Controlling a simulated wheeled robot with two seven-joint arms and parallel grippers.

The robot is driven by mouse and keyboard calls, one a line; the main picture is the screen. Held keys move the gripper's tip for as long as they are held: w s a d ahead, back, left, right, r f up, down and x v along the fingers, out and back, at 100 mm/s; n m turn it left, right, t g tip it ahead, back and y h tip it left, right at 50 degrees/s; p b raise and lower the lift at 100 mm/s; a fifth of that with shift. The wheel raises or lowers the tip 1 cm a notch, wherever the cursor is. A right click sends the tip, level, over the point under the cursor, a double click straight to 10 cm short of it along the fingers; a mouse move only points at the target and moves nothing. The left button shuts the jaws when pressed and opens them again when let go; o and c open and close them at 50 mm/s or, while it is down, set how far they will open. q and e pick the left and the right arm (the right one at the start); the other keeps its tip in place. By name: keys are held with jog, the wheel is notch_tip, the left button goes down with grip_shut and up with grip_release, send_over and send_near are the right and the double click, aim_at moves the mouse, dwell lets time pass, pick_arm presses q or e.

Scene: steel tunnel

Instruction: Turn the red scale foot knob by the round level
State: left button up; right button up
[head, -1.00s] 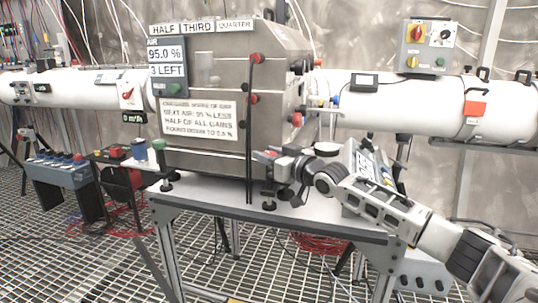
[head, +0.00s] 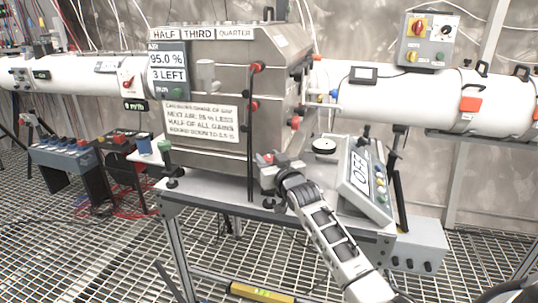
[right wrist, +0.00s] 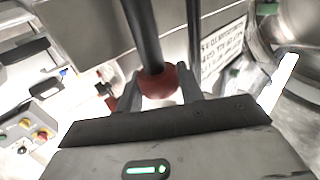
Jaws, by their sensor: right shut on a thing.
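My right gripper (head: 268,163) is at the lower front right of the steel box, just above the bench top, with its arm coming up from below right. In the right wrist view, a rounded red knob (right wrist: 157,84) sits between the two fingers (right wrist: 158,92), with a black rod rising behind it. The gripper is shut on this knob. A sloped grey console (head: 365,182) with a white display and coloured buttons stands to the right. A round disc with a dark rim (head: 323,146) lies behind the gripper. I cannot tell which part is the round level. My left gripper is out of view.
The steel box (head: 215,85) fills the bench's back, with a thin black upright rod (head: 250,135) close left of my gripper. The bench (head: 215,197) has clear room at its front left. A yellow bar (head: 262,293) lies low below the bench.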

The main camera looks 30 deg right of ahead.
jog(key=shift+r, duration=0.4)
jog(key=o, duration=0.7)
jog(key=shift+f, duration=0.15)
jog(key=shift+s+f, duration=0.1)
jog(key=shift+f, duration=0.05)
jog(key=s+a, duration=0.1)
jog(key=s, duration=0.9)
jog(key=s+a, duration=0.1)
jog(key=s, duration=0.4)
jog(key=shift+s+a, duration=0.25)
jog(key=shift+a, duration=0.1)
jog(key=s+a+f+n+g+y, duration=0.1)
jog(key=s+a+f+g+y, duration=0.1)
jog(key=s+a+f, duration=0.4)
jog(key=s+a+f+n+g+y, duration=0.2)
jog(key=s+a+f, duration=0.4)
jog(key=a+f, duration=0.2)
jog(key=s+a+f+n+g+y, duration=0.1)
jog(key=s+a+f+g+y, duration=0.1)
jog(key=s+a+f, duration=0.4)
jog(key=shift+s+a+f+g, duration=0.2)
jog(key=shift+a+f+g, duration=0.1)
jog(key=shift+a+f, duration=0.3)
jog(key=shift+s+a+f+g, duration=0.2)
jog(key=shift+a+f+g, duration=0.1)
jog(key=shift+a+f, duration=0.25)
